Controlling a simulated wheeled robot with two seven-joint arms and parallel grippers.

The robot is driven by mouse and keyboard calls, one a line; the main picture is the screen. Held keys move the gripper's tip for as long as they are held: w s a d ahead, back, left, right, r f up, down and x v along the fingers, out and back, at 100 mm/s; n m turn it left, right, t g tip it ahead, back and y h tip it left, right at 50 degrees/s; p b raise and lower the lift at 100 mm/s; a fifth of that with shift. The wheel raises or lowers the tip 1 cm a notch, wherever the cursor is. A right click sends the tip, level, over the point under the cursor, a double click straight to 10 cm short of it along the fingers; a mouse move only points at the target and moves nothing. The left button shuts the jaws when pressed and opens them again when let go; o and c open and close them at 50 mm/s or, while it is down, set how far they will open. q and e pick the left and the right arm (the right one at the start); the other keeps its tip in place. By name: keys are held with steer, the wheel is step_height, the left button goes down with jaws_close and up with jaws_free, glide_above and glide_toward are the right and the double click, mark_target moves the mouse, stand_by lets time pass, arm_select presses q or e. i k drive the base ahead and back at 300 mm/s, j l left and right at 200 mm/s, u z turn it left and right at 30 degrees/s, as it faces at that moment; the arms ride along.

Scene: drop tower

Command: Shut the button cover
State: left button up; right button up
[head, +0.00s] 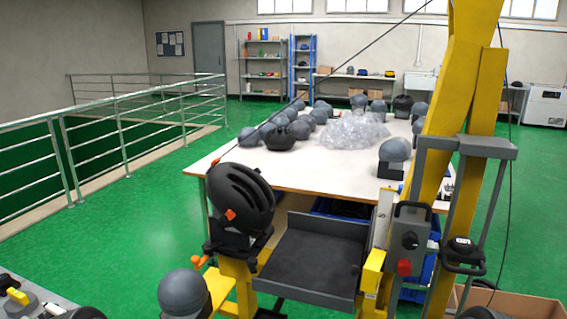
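A grey control box (409,255) is mounted beside the yellow tower post at the right of the head view. A red button (403,267) sticks out low on its front, and a round knob (409,240) sits above it. A black loop-shaped frame (412,204) stands up at the top of the box. It looks like the button cover, raised and clear of the red button, but I cannot make out its hinge. Neither of my grippers can be made out in the head view, and nothing is seen touching the box.
A black helmet (240,198) sits on a stand left of a dark tray (312,262). A grey headform (183,293) is at the lower left. A black device (462,254) is right of the box, near a grey bracket. Behind is a white table (280,176) with several headforms.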

mark_target(371, 278)
steer(key=z, duration=1.65)
steer(key=i+j, duration=0.1)
steer(key=j, duration=0.85)
steer(key=i+j, duration=0.15)
steer(key=j, duration=0.8)
steer(key=k+l, duration=0.2)
steer(key=l, duration=0.15)
steer(key=i+z, duration=0.05)
